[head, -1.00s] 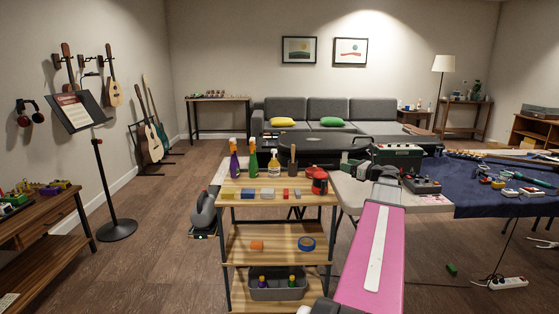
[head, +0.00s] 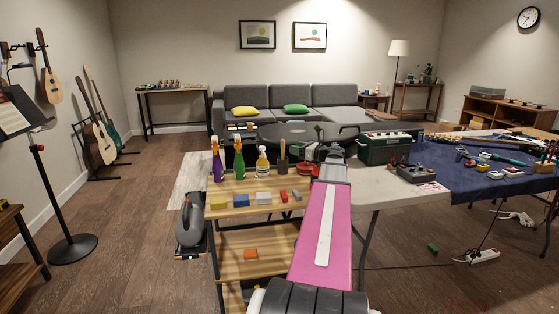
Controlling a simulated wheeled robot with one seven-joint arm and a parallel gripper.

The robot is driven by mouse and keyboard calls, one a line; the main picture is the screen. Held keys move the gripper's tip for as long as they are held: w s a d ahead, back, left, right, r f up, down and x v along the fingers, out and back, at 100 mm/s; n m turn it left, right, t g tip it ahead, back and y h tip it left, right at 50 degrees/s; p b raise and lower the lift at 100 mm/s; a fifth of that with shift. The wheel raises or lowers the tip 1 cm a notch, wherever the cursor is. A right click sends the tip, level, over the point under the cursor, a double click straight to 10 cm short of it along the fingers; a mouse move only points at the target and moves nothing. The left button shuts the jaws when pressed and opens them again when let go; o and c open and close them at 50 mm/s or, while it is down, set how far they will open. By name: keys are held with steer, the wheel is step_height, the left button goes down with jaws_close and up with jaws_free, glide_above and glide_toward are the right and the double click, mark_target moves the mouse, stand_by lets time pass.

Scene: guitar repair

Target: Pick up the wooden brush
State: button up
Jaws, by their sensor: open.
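The wooden brush (head: 283,158) appears to be the brown upright piece at the back of the wooden cart's top (head: 240,209), right of the spray bottles. It is small and its details are hard to make out. My pink arm reaches forward just right of the cart. My gripper (head: 335,133) appears dark and small beyond the arm's end, against the black round table. It is open, to the right of the brush and apart from it. Part of it is hidden behind my arm.
Spray bottles (head: 239,160) stand left of the brush and a red container (head: 306,170) right of it. Colored blocks (head: 263,198) lie in front. A pale table with a green case (head: 388,147) stands to the right.

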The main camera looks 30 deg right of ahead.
mark_target(283, 156)
steer(key=x, duration=0.9)
steer(key=shift+w+a, duration=0.15)
steer(key=shift+w, duration=0.1)
jaws_close()
